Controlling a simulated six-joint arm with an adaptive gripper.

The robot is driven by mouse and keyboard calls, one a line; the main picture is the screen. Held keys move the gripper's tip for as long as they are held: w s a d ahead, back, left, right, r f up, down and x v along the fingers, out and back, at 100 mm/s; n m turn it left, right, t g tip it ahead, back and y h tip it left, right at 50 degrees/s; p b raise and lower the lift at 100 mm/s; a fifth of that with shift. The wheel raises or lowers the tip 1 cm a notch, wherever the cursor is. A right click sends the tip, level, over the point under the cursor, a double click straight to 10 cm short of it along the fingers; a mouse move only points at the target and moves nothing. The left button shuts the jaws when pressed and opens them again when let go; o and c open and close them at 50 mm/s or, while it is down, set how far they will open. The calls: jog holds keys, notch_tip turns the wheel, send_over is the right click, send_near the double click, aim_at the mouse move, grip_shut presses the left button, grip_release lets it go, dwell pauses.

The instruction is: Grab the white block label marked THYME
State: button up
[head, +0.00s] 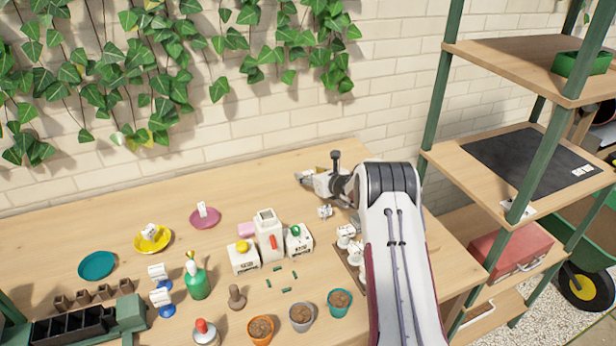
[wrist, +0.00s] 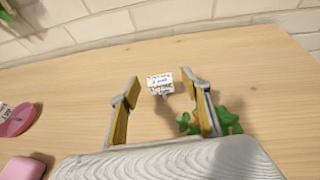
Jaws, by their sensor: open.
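In the wrist view a small white block label (wrist: 160,82) with dark lettering stands on the table, in the gap between the fingertips of my gripper (wrist: 166,87). Its lettering is too small to read, so I cannot confirm THYME. My gripper is open and empty; the fingers are on either side of the label in the picture, with no visible contact. In the head view my gripper (head: 304,178) reaches over the back of the table. A small white label (head: 325,212) shows just below it; I cannot tell if it is the same one.
A green leafy thing (wrist: 225,120) lies partly behind my right finger. A pink saucer (head: 204,218) with a white label, a yellow saucer (head: 153,241), a pink block (head: 247,229) and white boxes (head: 244,262) stand to the left. The back table strip is mostly clear before the brick wall.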

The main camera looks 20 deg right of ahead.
jog(key=shift+w, duration=0.15)
dwell(0.4)
jog(key=c, duration=1)
jog(key=shift+o, duration=0.2)
notch_tip(320, 180, up, 10)
dwell(0.5)
